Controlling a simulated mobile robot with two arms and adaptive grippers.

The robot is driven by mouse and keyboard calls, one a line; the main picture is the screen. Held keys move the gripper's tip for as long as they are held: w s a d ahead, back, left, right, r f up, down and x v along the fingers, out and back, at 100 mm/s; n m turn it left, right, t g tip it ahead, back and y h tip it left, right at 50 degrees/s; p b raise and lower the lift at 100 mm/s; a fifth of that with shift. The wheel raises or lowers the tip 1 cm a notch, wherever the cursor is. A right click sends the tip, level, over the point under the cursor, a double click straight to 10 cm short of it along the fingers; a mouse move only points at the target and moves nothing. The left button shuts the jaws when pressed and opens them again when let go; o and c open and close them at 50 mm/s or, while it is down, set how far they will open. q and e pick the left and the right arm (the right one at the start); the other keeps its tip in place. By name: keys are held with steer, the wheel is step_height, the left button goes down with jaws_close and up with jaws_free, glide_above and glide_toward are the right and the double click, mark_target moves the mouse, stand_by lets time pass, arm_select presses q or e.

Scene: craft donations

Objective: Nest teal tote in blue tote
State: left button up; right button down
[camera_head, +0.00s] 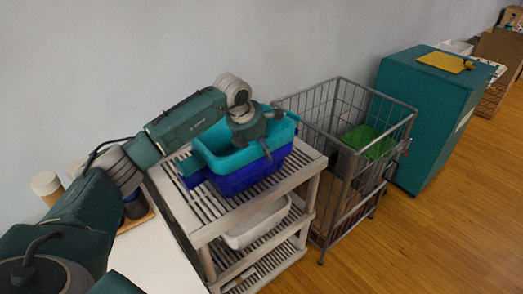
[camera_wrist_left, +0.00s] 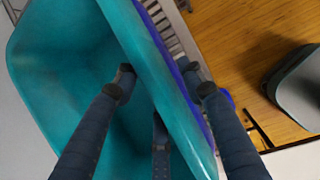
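The teal tote (camera_head: 238,158) sits in the blue tote (camera_head: 250,176) on the top shelf of a grey slatted rack (camera_head: 212,232). Its rim stands above the blue one, and it looks slightly tilted. My left gripper (camera_head: 262,150) reaches down at the totes' near side. In the left wrist view its fingers (camera_wrist_left: 158,76) are apart, on either side of the teal tote's wall (camera_wrist_left: 150,55), with one finger inside the tote. The blue tote (camera_wrist_left: 190,78) shows as a strip beyond that wall. Any contact is unclear. My right gripper is out of view.
A wire cart (camera_head: 338,130) with a green item (camera_head: 368,142) stands right of the rack. Beyond it is a teal cabinet (camera_head: 432,115) with a yellow item (camera_head: 445,62) on top. A white bin (camera_head: 256,224) sits on the lower shelf. Wooden floor (camera_head: 450,230) is clear at right.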

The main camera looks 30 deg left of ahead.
arm_select(q)
steer(key=shift+f, duration=0.1)
steer(key=shift+s, duration=0.1)
steer(key=v, duration=1.2)
